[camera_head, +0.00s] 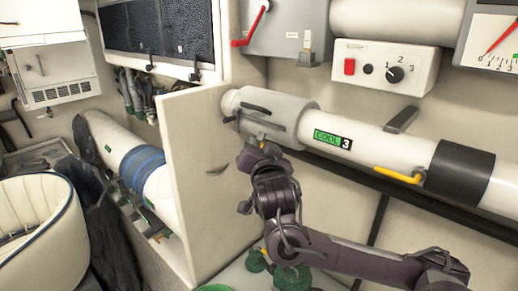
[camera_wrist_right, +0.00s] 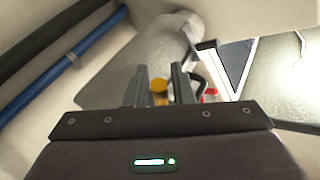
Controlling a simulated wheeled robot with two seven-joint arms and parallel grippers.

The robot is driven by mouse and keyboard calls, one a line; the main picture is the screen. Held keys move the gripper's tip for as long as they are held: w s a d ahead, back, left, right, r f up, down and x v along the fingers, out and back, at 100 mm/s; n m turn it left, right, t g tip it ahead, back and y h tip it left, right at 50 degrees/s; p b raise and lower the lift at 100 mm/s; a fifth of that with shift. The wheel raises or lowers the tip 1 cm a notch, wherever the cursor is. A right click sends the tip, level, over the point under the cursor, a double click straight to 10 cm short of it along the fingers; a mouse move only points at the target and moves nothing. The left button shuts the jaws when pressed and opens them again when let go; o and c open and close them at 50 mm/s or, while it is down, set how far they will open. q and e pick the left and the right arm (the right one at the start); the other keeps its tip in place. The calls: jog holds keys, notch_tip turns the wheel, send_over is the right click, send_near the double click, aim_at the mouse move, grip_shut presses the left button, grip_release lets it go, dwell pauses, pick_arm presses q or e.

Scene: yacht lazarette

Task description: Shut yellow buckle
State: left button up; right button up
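A small yellow part (camera_head: 262,137) shows at the tip of my right gripper (camera_head: 260,148), just below the grey sleeve (camera_head: 285,112) on the white pipe. I cannot tell whether it is the buckle's end. In the right wrist view a round yellow piece (camera_wrist_right: 159,86) lies between the two dark fingers of my right gripper (camera_wrist_right: 160,92), which stand apart with slight gaps beside it. Its lower part is hidden. A bent yellow handle (camera_head: 398,175) sits further right along the pipe, away from the gripper. My left gripper is not in view.
A cream panel (camera_head: 190,170) stands upright left of my right gripper. A switch box (camera_head: 385,70) and a red lever (camera_head: 250,28) are above the pipe. Green round objects (camera_head: 290,275) lie below my arm. A blue-banded white cylinder (camera_head: 140,165) lies at left.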

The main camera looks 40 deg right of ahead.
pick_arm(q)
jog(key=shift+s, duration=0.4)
pick_arm(e)
jog(key=shift+w+f, duration=0.1)
jog(key=shift+w, duration=0.1)
grip_shut()
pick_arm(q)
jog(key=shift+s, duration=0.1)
